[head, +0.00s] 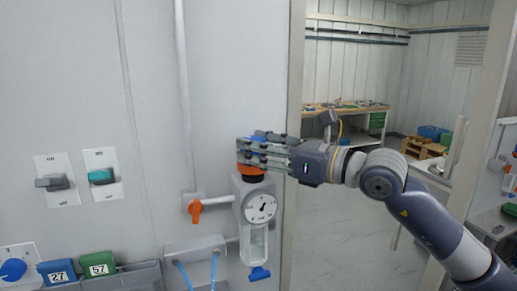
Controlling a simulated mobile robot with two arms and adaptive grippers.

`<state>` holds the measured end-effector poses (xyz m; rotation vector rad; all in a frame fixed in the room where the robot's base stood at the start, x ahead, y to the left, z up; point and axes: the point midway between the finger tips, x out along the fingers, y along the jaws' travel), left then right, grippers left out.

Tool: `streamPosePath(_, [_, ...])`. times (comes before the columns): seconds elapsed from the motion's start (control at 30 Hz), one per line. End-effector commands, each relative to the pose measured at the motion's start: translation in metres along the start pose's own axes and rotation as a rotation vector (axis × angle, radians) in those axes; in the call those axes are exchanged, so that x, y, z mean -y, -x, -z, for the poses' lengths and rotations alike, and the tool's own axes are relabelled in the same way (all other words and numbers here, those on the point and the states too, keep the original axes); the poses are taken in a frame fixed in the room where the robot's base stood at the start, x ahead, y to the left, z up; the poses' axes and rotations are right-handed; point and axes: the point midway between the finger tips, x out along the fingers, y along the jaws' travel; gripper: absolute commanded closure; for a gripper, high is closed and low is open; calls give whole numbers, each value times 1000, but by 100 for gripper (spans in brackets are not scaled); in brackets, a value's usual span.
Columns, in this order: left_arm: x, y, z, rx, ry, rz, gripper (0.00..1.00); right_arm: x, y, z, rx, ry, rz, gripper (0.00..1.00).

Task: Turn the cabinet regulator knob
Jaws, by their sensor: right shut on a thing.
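The cabinet regulator (255,212) is mounted on the light grey cabinet wall, with a round dial gauge on its front and a clear bowl below it. Its orange-topped knob (251,170) sits at the top, above a black collar. My right gripper (252,151) comes in from the right, roughly level, and is shut on the knob. Its fingers hide part of the knob. The needle on the gauge (261,207) shows, but its reading is too small to tell. My left gripper is not in view.
An orange valve handle (195,211) sits on the pipe just left of the regulator. Two switches (103,176) and a blue dial (13,270) are further left. Numbered blue and green tags (98,265) stand low on the left. A doorway with open floor lies behind my right arm.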

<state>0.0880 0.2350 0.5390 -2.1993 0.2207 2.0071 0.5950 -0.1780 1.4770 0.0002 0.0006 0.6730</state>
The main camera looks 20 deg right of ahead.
Motion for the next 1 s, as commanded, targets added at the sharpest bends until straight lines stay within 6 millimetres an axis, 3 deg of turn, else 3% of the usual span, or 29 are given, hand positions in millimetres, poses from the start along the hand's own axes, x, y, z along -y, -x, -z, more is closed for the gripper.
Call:
streamPosePath(0.63, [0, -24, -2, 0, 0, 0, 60, 7, -1, -1, 7, -4, -359, 82])
streamPosePath(1.0, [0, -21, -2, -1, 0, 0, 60, 9, -3, -3, 6, -1, -610, 82])
